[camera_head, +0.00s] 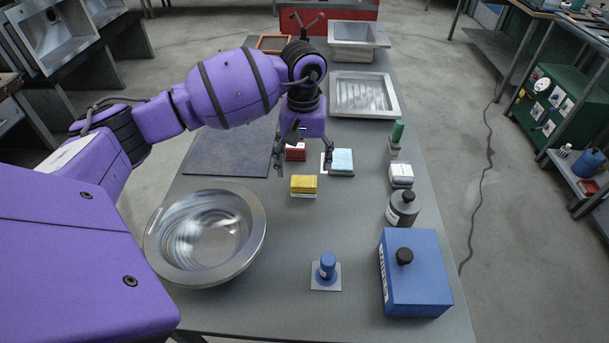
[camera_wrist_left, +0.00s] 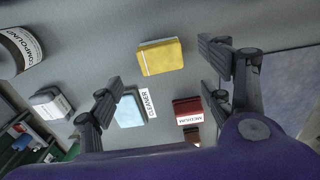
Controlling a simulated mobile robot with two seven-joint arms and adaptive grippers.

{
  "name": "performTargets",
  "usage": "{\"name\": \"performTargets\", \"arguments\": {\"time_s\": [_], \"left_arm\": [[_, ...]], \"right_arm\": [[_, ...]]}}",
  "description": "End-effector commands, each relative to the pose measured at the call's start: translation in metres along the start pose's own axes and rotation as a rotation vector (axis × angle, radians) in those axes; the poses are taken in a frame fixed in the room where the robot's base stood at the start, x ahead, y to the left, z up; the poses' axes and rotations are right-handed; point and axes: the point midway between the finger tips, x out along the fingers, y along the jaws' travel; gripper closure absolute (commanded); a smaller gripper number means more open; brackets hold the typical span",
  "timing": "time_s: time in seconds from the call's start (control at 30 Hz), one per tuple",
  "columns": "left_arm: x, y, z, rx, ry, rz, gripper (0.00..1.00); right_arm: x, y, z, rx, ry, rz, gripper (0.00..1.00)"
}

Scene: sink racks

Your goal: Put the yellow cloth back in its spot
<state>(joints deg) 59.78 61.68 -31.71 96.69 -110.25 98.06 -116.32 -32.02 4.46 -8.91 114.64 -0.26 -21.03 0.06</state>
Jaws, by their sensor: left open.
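The yellow cloth (camera_head: 304,185) is a small folded block lying on the grey bench, with a pale strip under its front edge. In the left wrist view the yellow cloth (camera_wrist_left: 161,57) lies alone, beyond and between my fingers, touching neither. My left gripper (camera_head: 303,166) is open and empty, pointing down just behind the yellow cloth. It also shows in the left wrist view (camera_wrist_left: 160,85). A light blue cloth (camera_head: 342,160) lies by a white card marked CLEANER (camera_wrist_left: 148,103). A red block (camera_head: 296,152) with a card marked MEDIUM (camera_wrist_left: 190,118) lies beneath the gripper. My right gripper is out of view.
A round steel bowl (camera_head: 165,245) stands front left. A blue box (camera_head: 418,275), a dark grey bottle (camera_head: 402,210) and a white bundle (camera_head: 401,175) line the right edge. A blue knobbed piece (camera_head: 327,267) stands at the front. Steel trays (camera_head: 393,95) lie behind.

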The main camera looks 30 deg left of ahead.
Motion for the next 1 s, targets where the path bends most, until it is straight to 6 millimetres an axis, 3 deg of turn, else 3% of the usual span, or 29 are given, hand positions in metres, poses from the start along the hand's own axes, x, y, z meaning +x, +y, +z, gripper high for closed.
{"name": "performTargets", "arguments": {"time_s": [0.1,0.3,1.0], "left_arm": [[-0.022,0.000,-0.001,0.001,0.003,0.000,0.27],[-0.043,0.000,0.000,0.000,0.001,0.000,0.27],[-0.045,0.000,0.000,0.001,0.000,0.000,0.27]], "right_arm": [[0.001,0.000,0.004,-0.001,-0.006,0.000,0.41],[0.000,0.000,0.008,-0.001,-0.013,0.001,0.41],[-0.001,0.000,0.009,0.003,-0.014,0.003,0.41]]}}
